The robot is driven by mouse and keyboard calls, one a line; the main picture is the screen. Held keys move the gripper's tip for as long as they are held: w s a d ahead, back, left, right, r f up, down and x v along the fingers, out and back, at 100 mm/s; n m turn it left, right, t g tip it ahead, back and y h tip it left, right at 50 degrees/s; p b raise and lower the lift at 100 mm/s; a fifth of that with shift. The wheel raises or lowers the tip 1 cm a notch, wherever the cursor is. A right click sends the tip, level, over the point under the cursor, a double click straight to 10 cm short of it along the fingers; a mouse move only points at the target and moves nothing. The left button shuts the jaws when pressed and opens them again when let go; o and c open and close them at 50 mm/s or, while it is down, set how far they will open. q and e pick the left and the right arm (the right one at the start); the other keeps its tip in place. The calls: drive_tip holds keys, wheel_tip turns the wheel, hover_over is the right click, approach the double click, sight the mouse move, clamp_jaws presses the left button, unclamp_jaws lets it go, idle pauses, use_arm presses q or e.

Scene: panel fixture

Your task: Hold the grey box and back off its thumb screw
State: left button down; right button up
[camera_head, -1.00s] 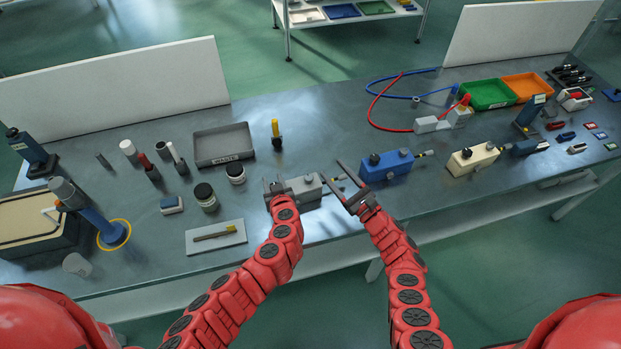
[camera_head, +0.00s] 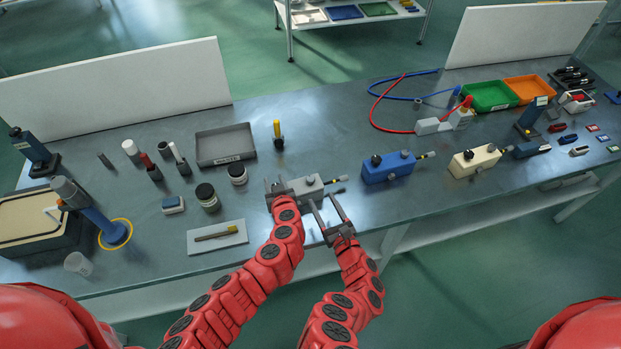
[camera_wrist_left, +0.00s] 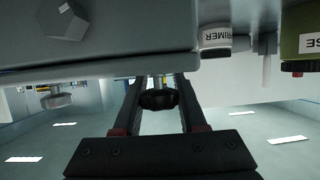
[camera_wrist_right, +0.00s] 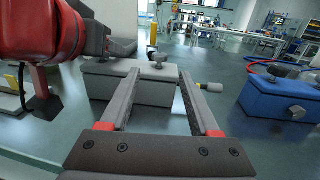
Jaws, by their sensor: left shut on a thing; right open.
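The grey box (camera_head: 303,187) sits near the front edge of the bench. It has a dark knob on top and a yellow-tipped plug at its right end. My left gripper (camera_head: 275,188) is shut on its left end; the exact contact is unclear. In the left wrist view a black knob (camera_wrist_left: 158,99) shows between the fingers.
A blue box (camera_head: 388,168) and a cream box (camera_head: 474,160) stand to the right. To the left are two jars (camera_head: 207,197), a tray with a tool (camera_head: 216,238) and a grey bin (camera_head: 224,146). A yellow-handled tool (camera_head: 278,134) stands behind the box.

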sight(313, 182)
drive_tip(key=x, duration=0.9)
drive_tip(key=shift+w, duration=0.15)
drive_tip(key=shift+w+a, duration=0.15)
clamp_jaws()
